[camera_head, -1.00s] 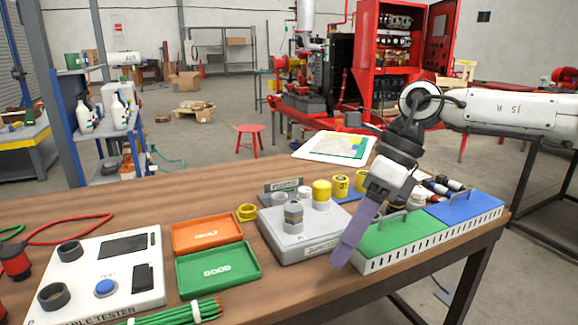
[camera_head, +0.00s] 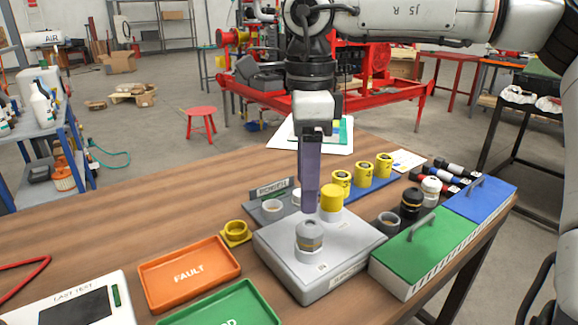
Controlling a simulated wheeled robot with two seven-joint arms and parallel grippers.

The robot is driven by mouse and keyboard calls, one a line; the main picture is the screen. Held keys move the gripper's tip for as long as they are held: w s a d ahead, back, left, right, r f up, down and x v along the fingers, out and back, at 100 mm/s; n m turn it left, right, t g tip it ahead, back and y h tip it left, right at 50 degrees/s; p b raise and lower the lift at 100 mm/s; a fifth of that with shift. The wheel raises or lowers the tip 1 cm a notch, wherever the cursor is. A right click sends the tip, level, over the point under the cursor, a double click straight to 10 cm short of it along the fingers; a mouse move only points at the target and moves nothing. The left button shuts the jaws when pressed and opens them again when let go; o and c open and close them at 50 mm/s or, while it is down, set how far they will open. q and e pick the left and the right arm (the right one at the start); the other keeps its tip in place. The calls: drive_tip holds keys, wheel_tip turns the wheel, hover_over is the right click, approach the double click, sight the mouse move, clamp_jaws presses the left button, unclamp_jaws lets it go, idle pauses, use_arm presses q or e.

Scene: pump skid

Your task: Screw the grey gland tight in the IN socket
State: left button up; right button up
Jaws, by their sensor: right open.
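The grey gland (camera_head: 309,234) stands upright in a round socket at the front of the light grey junction box (camera_head: 345,252). The small mark beside this socket is too small to read, and I cannot tell how deep the gland sits. My right gripper (camera_head: 310,208) points straight down just above and behind the gland in the picture. Its purple fingers overlap edge-on; it is open and holds nothing visible. A yellow gland (camera_head: 331,198) stands on the box just right of the fingers. My left gripper is not in view.
An orange FAULT tray (camera_head: 188,272) and a green tray (camera_head: 225,312) lie left of the box. A green-lidded case (camera_head: 425,240) stands close on its right. Several yellow parts stand on a blue strip (camera_head: 370,188) behind. Bare wood is free at the left (camera_head: 110,235).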

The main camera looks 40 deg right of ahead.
sight(308, 224)
drive_tip(key=f, duration=0.2)
drive_tip(key=s+f, duration=0.1)
drive_tip(key=f, duration=0.1)
drive_tip(key=shift+f+b, duration=0.2)
drive_tip(key=shift+b, duration=0.1)
wheel_tip(308, 224, down, 4)
drive_tip(key=shift+w+r, duration=0.1)
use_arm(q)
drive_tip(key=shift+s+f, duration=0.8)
use_arm(e)
drive_tip(key=shift+f, duration=0.75)
drive_tip(key=shift+c, duration=0.3)
